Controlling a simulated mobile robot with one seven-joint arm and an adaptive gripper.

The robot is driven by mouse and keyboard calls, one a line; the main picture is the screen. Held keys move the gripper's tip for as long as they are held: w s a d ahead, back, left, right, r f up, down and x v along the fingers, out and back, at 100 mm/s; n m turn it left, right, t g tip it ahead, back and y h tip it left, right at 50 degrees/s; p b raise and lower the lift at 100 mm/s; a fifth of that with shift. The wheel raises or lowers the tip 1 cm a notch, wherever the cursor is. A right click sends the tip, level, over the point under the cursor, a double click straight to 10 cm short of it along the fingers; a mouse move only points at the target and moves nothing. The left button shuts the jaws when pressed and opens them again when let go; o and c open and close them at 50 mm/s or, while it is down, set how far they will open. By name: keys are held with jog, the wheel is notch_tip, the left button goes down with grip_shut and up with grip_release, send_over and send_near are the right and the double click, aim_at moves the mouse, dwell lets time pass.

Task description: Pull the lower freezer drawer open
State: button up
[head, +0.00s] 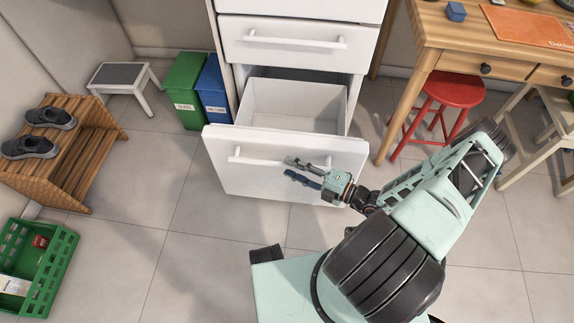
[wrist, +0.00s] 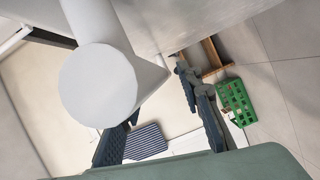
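The lower freezer drawer (head: 225,172) is pulled well out of the white freezer, and its empty white bin (head: 290,105) shows behind the front. Its white bar handle (head: 258,161) runs across the front. My gripper (head: 289,167) is at the right part of the handle, with its two fingers spread apart. In the wrist view, the rounded white end of what looks like the handle (wrist: 98,85) is large and close, and the fingers (wrist: 158,90) stand apart. I cannot tell whether they touch the handle.
The drawer above (head: 295,42) is shut. Green (head: 186,90) and blue (head: 212,92) bins stand left of the freezer. A red stool (head: 455,90) and wooden desk (head: 430,55) are at right. A shoe rack (head: 85,150) and green crate (head: 40,265) are at left. Floor left of the drawer is clear.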

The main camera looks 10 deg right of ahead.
jog(key=v, duration=0.5)
dwell(0.4)
